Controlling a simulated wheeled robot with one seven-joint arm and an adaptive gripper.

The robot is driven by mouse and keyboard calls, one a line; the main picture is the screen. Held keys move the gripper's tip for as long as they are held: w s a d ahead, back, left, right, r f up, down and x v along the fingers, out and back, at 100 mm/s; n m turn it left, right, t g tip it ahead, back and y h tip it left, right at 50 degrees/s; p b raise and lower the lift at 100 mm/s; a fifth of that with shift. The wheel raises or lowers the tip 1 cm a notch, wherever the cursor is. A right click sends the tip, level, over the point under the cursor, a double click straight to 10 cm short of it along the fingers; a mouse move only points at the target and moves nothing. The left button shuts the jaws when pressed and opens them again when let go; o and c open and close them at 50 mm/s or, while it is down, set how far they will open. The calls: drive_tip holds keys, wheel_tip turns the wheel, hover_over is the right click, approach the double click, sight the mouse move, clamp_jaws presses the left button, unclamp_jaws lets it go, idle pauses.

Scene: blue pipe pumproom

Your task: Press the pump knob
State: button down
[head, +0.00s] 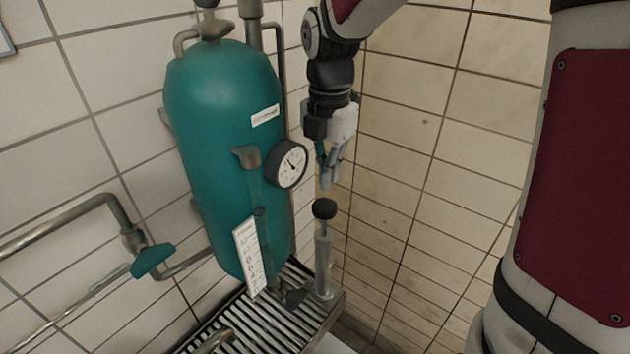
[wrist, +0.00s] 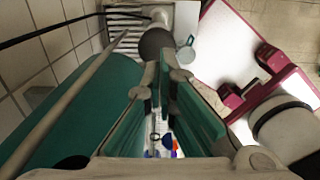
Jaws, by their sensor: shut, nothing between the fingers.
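The pump knob (head: 324,208) is a dark round cap on top of an upright grey metal cylinder (head: 323,262). It stands at the front right corner of a slatted metal stand. My gripper (head: 328,186) points down just above the knob, with a small gap between them in the head view. Its fingers are shut and empty. In the wrist view the dark knob (wrist: 156,43) shows just beyond the fingertips of my gripper (wrist: 158,62), which partly cover it.
A teal tank (head: 222,120) with a round gauge (head: 291,164) stands close to the left of my gripper. A pipe with a teal valve handle (head: 152,261) is at the lower left. Tiled walls stand behind. The space right of the cylinder is open up to the wall.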

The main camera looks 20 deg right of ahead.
sight(326, 216)
drive_tip(key=shift+f, duration=2.55)
drive_tip(key=shift+f+b, duration=0.3)
drive_tip(key=shift+f, duration=2.8)
